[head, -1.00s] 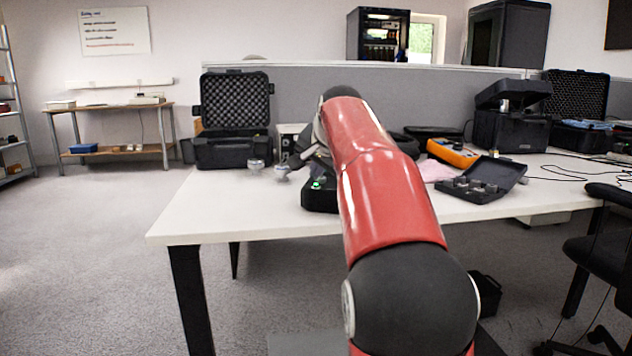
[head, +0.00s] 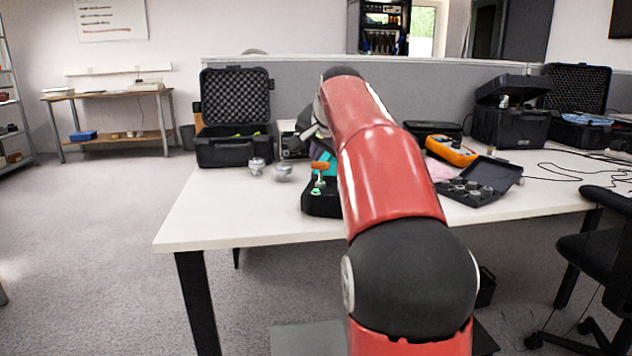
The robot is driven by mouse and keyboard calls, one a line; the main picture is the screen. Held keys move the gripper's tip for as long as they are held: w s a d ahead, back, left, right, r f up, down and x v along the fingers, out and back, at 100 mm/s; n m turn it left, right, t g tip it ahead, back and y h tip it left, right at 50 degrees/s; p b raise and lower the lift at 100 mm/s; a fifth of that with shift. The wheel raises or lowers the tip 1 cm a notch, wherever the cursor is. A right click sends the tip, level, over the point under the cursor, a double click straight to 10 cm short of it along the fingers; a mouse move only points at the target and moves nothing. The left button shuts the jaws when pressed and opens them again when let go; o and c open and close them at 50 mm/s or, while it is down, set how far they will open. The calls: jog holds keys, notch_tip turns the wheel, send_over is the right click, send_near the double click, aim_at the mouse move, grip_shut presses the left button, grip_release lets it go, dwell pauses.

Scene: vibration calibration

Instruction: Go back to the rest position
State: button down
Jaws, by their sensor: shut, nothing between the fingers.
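My red and black arm reaches forward over the white table (head: 215,215) and covers much of the middle of the view. My gripper (head: 294,147) shows only in part, as a dark grey shape just left of the arm's far end, above the table. It looks shut and I see nothing held in it. The rest of my wrist is hidden behind the arm. Near it, a black device (head: 318,203) with green, teal and orange parts stands on the table, partly covered by the arm. Two silvery round pieces (head: 257,165) (head: 283,172) stand left of it.
An open black case (head: 235,150) stands at the table's back left. Right of my arm are an orange meter (head: 451,150), an open box of round pieces (head: 480,185) and black cases (head: 510,125). A grey partition (head: 300,85) runs behind. A chair (head: 600,245) is at right.

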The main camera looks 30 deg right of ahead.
jog(key=shift+f, duration=0.1)
jog(key=s+a+f+n+g+y+p, duration=0.1)
jog(key=s+a+f+n, duration=0.3)
jog(key=s+a+f, duration=0.55)
jog(key=s+a+f+n+g+y, duration=0.1)
jog(key=s+a+f+n, duration=0.4)
jog(key=s, duration=1)
jog(key=s+a+f+n+g, duration=0.1)
jog(key=s+a+f+n, duration=0.1)
jog(key=s+f, duration=0.5)
jog(key=s+a, duration=0.1)
jog(key=s, duration=0.1)
jog(key=shift+s+a+f+p, duration=0.15)
jog(key=shift+s+f+p, duration=0.05)
jog(key=shift+s+p, duration=0.15)
jog(key=c, duration=2.1)
grip_release()
